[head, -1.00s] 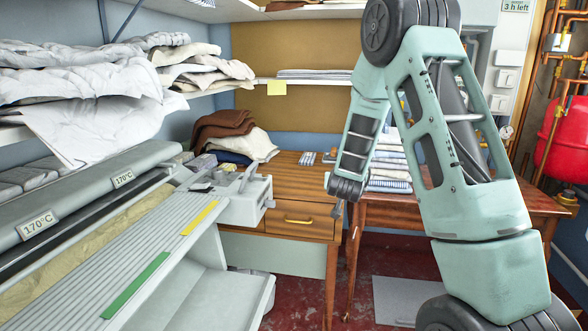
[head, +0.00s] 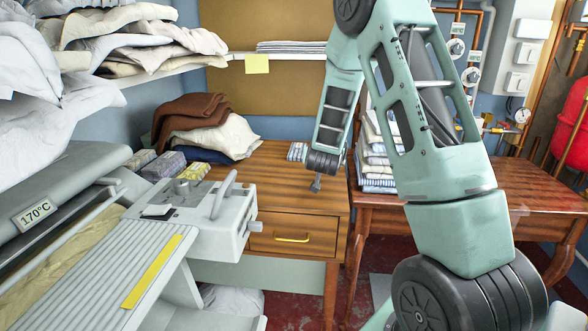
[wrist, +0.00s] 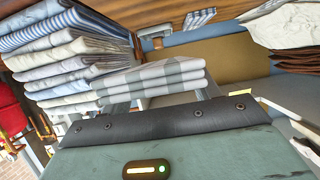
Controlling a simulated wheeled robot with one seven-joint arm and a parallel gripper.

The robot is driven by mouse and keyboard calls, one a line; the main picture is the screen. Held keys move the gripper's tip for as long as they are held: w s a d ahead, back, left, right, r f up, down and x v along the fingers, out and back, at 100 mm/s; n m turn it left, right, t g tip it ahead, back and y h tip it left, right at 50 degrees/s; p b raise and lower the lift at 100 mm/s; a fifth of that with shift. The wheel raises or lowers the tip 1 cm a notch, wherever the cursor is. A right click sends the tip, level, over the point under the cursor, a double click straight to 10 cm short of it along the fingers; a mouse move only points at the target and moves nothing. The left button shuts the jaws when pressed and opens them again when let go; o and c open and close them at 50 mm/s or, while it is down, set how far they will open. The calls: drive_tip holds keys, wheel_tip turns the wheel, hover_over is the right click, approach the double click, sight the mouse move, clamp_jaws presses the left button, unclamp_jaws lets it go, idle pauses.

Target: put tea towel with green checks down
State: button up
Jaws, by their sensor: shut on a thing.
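The tea towel with green checks (wrist: 150,78) is folded flat, white with grey-green checks. It shows in the wrist view, held in my gripper (wrist: 160,98), which is shut on it. It appears close beside a tall stack of folded towels (wrist: 62,62) on the picture's left; I cannot tell whether they touch. In the head view my arm hides the held towel, and I cannot make out the gripper's jaws there. The same stack (head: 376,160) stands on the right wooden table (head: 450,198), partly behind my arm.
A wooden desk with a drawer (head: 240,205) has a brown and cream cloth pile (head: 205,128) and a small striped folded cloth (head: 297,152). The ironer (head: 110,265) is at the left. Laundry-filled shelves hang above. The desk's middle is bare.

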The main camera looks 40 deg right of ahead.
sight(323, 189)
wheel_tip(323, 189, down, 9)
drive_tip(key=shift+s, duration=0.1)
idle(0.3)
drive_tip(key=shift+b, duration=0.3)
drive_tip(key=shift+f, duration=0.15)
drive_tip(key=o, duration=1.1)
drive_tip(key=shift+c, duration=0.2)
drive_tip(key=v, duration=1.2)
drive_tip(key=shift+a, duration=0.15)
